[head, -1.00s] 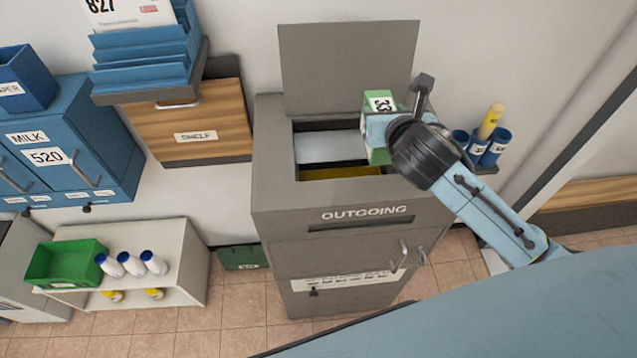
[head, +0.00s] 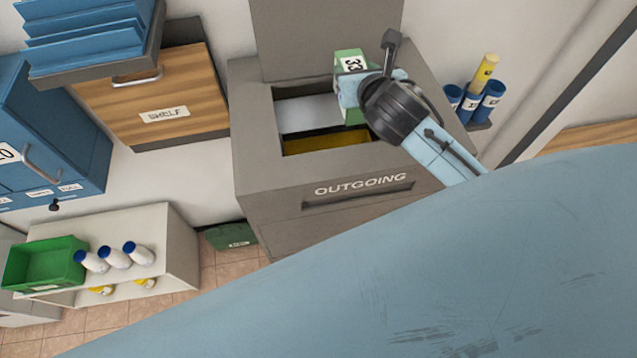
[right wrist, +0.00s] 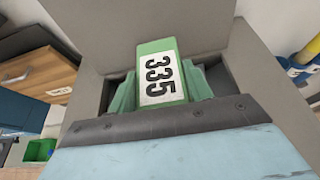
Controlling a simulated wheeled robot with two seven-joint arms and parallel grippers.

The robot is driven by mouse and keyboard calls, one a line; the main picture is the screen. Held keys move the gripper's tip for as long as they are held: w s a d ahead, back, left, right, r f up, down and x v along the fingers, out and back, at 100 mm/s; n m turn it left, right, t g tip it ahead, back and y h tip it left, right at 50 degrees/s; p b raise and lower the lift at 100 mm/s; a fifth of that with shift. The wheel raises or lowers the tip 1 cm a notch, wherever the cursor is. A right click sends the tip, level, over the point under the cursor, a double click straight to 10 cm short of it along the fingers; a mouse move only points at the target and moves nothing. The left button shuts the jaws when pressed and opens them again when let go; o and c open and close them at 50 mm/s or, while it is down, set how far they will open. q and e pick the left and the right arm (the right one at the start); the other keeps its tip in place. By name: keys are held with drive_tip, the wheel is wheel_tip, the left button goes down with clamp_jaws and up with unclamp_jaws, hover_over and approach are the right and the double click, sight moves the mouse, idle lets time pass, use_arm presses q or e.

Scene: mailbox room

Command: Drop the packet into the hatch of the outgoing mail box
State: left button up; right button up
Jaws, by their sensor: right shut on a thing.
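The packet (head: 350,62) is a green block with a white label. The outgoing mail box (head: 262,172) is grey and marked OUTGOING. Its lid (head: 325,35) stands up at the back. Inside the hatch (head: 307,115) a pale surface and a yellow one show. The packet's lower end is partly hidden by the gripper, so its height above the opening is hard to tell. My left gripper is out of view.
A wooden shelf cabinet (head: 160,100) with blue trays stands left of the box. Blue tubes (head: 490,103), one holding a yellow roll, stand to the right. A low white shelf (head: 180,240) holds a green bin (head: 45,265) and white bottles. My blue body covers the lower right.

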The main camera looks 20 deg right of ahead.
drive_tip(key=shift+f, duration=0.3)
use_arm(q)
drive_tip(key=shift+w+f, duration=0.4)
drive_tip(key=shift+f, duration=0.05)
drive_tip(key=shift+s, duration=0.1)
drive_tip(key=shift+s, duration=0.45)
use_arm(e)
drive_tip(key=o, duration=1.2)
